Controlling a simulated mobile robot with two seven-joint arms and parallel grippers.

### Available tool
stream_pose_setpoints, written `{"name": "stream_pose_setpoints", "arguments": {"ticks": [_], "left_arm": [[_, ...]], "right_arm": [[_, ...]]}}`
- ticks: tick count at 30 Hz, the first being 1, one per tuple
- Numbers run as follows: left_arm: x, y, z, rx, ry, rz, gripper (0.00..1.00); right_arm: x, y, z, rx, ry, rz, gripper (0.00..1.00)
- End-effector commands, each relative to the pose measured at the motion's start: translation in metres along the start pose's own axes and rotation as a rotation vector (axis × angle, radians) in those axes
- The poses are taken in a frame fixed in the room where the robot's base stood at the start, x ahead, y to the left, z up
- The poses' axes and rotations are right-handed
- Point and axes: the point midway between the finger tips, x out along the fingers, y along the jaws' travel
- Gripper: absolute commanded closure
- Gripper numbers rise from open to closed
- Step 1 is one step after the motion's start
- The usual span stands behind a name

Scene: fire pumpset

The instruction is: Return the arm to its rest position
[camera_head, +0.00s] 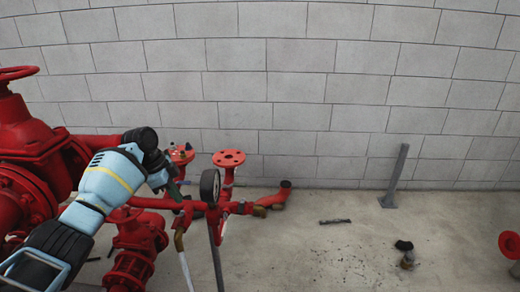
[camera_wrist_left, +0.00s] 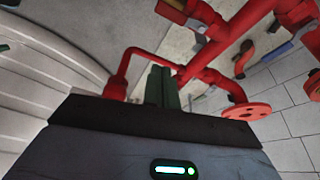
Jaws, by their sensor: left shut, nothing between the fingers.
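My left arm (camera_head: 105,185) comes in from the lower left in the head view, light blue and black with a yellow stripe. My left gripper (camera_head: 173,187) is at its end, in front of the red pipework and close to a round gauge (camera_head: 210,186). In the left wrist view the two dark green fingers (camera_wrist_left: 162,88) are together with nothing between them. Red pipes (camera_wrist_left: 205,75) lie beyond them. I cannot tell whether the fingertips touch a pipe. My right gripper is not in view.
A large red valve (camera_head: 30,150) stands at the left, close to my arm. A red flange (camera_head: 229,158) rises behind the gauge. A grey post (camera_head: 395,175) stands by the block wall (camera_head: 300,80). Small debris (camera_head: 405,255) lies on the concrete floor, which is mostly clear at centre right.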

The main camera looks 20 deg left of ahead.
Motion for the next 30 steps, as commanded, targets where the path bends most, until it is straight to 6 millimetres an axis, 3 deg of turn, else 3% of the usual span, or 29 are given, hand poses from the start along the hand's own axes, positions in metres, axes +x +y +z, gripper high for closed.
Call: {"name": "stream_pose_setpoints", "arguments": {"ticks": [4,7,14,20,24,30], "left_arm": [[0.007,0.002,0.001,-0.004,-0.005,-0.001,1.0],[0.032,0.009,0.003,-0.021,-0.022,-0.012,1.0],[0.137,0.052,0.013,-0.1,-0.063,-0.087,1.0],[0.213,0.107,0.024,-0.171,-0.048,-0.158,1.0],[0.257,0.158,0.032,-0.228,-0.011,-0.203,1.0],[0.299,0.239,0.043,-0.326,0.072,-0.26,1.0]], "right_arm": [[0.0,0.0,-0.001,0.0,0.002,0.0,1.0],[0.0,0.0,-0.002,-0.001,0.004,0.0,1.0],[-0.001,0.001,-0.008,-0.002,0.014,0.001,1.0],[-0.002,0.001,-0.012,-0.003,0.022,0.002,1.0],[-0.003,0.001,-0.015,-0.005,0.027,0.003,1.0],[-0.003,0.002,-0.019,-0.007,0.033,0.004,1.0]]}}
